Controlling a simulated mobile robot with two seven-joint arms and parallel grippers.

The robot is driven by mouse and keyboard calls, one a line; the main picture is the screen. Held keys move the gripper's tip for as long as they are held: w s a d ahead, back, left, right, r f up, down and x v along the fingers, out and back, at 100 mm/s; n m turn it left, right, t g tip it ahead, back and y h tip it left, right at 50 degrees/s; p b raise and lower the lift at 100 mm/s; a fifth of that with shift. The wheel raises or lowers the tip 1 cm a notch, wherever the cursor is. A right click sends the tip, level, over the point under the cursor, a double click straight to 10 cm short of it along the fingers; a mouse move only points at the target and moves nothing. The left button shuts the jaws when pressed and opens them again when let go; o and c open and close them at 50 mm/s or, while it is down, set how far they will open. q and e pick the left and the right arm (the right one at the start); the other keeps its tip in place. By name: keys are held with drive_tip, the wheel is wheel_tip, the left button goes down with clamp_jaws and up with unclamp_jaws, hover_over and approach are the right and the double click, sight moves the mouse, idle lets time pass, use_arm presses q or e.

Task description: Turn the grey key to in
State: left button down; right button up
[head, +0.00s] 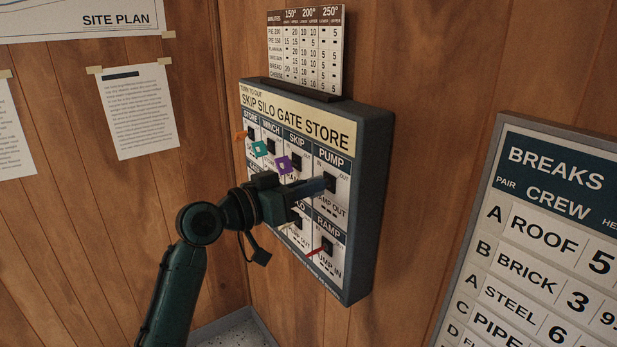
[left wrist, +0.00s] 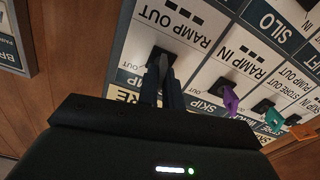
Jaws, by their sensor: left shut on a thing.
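The key board (head: 372,200) hangs on the wood wall, with labelled locks in rows. My left gripper (head: 318,187) is shut on the grey key at the PUMP lock (head: 330,183), upper right on the board. In the left wrist view the gripper (left wrist: 164,88) reaches that lock, and a bit of the grey key (left wrist: 165,62) shows between the fingers. The fingers hide most of the key, so I cannot tell whether it points to IN or OUT. The label by this lock reads RAMP OUT. My right gripper is not in view.
An orange key (head: 240,135), a teal key (head: 260,149) and a purple key (head: 283,165) stick out of the upper row. A red key (head: 313,252) is in the RAMP lock below. A BREAKS board (head: 560,215) hangs at right.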

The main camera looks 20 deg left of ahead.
use_arm(q)
drive_tip(key=n+p, duration=0.1)
drive_tip(key=n, duration=0.4)
drive_tip(key=shift+f+p, duration=0.15)
drive_tip(key=shift+p, duration=0.2)
drive_tip(key=shift+n, duration=0.4)
drive_tip(key=c, duration=1.6)
unclamp_jaws()
drive_tip(key=shift+a, duration=0.1)
drive_tip(key=shift+o, duration=0.2)
drive_tip(key=b+v, duration=0.4)
drive_tip(key=v, duration=0.9)
